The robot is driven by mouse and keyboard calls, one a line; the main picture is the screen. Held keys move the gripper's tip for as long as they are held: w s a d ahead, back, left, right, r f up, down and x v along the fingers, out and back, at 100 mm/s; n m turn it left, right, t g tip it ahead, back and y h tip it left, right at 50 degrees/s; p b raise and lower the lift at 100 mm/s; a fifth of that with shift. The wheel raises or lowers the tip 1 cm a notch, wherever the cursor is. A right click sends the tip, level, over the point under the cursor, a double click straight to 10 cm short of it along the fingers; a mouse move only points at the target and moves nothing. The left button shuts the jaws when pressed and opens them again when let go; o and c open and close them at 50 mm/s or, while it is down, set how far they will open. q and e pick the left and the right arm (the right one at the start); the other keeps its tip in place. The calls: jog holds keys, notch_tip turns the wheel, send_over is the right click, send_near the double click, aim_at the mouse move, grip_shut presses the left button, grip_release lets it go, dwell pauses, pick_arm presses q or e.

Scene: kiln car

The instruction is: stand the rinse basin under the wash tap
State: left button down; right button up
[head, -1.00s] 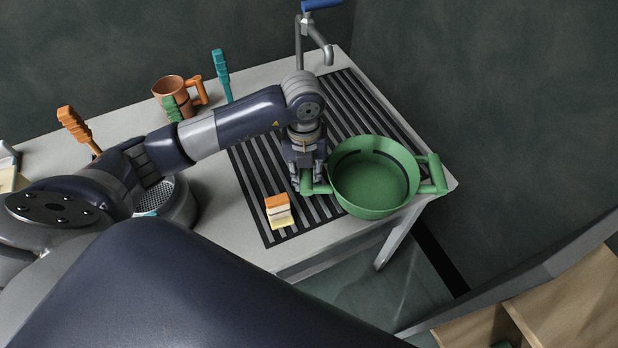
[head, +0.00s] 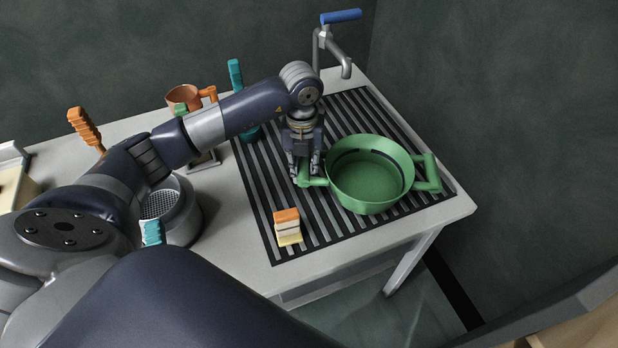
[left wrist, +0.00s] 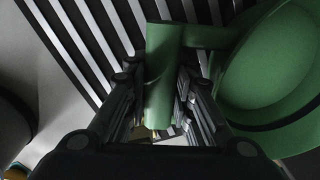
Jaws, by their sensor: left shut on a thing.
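The green rinse basin (head: 370,178) has a handle on each side and sits over the front right part of the dark slatted drain rack. My left gripper (head: 307,181) is shut on the basin's left handle; in the left wrist view the green handle (left wrist: 163,85) lies between the fingers (left wrist: 165,120). The wash tap (head: 335,50), grey with a blue lever, stands at the back corner of the table, behind the basin and apart from it. Whether the basin touches the rack cannot be told. My right gripper is not in view.
A sponge-like block (head: 287,226) in orange, white and yellow lies on the rack (head: 262,190) left of the basin. An orange mug (head: 184,96), a teal-handled tool (head: 235,74), an orange-handled tool (head: 86,128) and a grey sieve-topped pot (head: 182,215) stand to the left. Rack slats before the tap are clear.

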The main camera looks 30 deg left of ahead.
pick_arm(q)
jog(key=shift+w+a+b, duration=0.45)
jog(key=shift+w+a, duration=0.4)
jog(key=shift+a, duration=0.2)
jog(key=shift+w+a+b, duration=0.45)
jog(key=shift+w+a, duration=0.4)
jog(key=shift+a, duration=0.25)
jog(key=shift+w+a+b, duration=0.45)
jog(key=shift+w+a, duration=0.4)
jog(key=shift+a, duration=0.2)
jog(key=shift+w+a, duration=0.35)
jog(key=shift+a, duration=0.1)
jog(key=shift+r, duration=0.1)
jog(key=shift+f, duration=0.55)
jog(key=c, duration=1.3)
grip_release()
jog(key=shift+s, duration=0.1)
